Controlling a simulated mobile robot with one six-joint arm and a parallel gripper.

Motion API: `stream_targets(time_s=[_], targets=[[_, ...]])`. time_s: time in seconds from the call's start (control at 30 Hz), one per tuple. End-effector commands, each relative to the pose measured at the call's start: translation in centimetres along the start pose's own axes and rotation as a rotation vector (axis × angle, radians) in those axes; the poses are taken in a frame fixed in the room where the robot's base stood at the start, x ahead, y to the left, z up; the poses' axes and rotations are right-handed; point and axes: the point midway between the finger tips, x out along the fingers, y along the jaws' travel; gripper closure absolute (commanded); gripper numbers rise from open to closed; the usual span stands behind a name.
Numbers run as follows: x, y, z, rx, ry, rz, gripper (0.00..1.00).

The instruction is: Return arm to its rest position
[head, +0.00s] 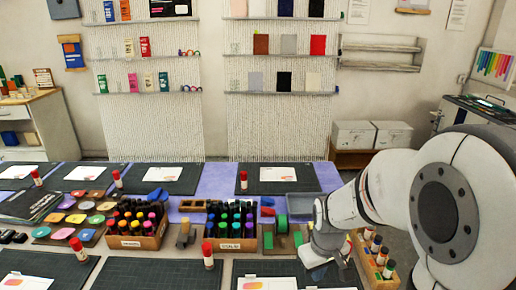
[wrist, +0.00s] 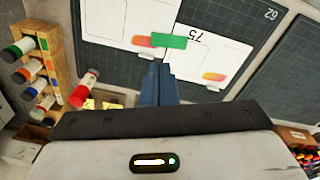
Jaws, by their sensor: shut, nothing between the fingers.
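My arm (head: 400,200) reaches in from the right of the head view and bends down over the front right of the table. My gripper (wrist: 160,82) shows in the wrist view as two blue fingers pressed together with nothing between them. Its tips lie in the picture just below white cards (wrist: 140,18) on a dark cutting mat (wrist: 105,52). A green piece (wrist: 170,41) lies across the cards, apart from the fingers. In the head view the fingertips are hard to make out.
A wooden rack of capped bottles (head: 378,262) stands close beside my arm; it also shows in the wrist view (wrist: 55,45). A loose red-capped tube (wrist: 84,88) is near the fingers. Two marker crates, (head: 138,238) and (head: 232,243), stand left of my arm.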

Motion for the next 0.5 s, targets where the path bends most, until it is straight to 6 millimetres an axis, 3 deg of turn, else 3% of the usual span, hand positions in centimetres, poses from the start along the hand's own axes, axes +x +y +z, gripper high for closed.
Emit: stream_targets(time_s=[0.03, 0.2, 0.33, 0.5], targets=[[-1.9, -0.3, 0.8, 0.034, 0.026, 0.009, 1.00], [-6.7, -1.4, 3.8, 0.159, 0.081, 0.023, 1.00], [-9.3, -2.3, 6.2, 0.245, 0.119, 0.028, 1.00], [-11.1, -3.1, 8.4, 0.318, 0.150, 0.030, 1.00]])
